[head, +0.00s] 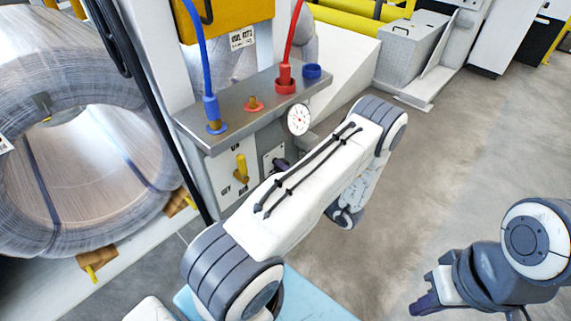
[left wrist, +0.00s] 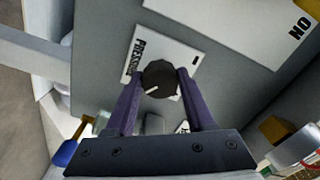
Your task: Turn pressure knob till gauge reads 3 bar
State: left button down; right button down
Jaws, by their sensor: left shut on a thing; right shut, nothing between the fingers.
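The black pressure knob (left wrist: 159,76) has a white pointer line and sits on a white plate marked PRESSURE (left wrist: 141,62). My left gripper (left wrist: 160,84) has its two purple fingers on either side of the knob and is shut on it. In the head view my left arm hides the knob, and only a dark bit of the left gripper (head: 281,164) shows. The round white gauge (head: 298,119) is on the panel's right edge; its reading is too small to tell. My right gripper (head: 425,304) is shut and empty over the floor at the lower right.
A yellow lever (head: 241,167) is on the panel, left of my left gripper. Blue (head: 200,45) and red (head: 293,32) hoses plug into the grey shelf (head: 235,112) above. A large wrapped coil (head: 90,130) stands at the left.

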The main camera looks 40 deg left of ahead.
pick_arm(q)
jog(key=shift+m+p, duration=0.3)
jog(key=shift+m, duration=0.3)
jog(key=shift+c, duration=1.3)
grip_release()
jog(key=d, duration=1)
jog(key=shift+s+d+p, duration=0.25)
jog(key=shift+s+p, duration=0.15)
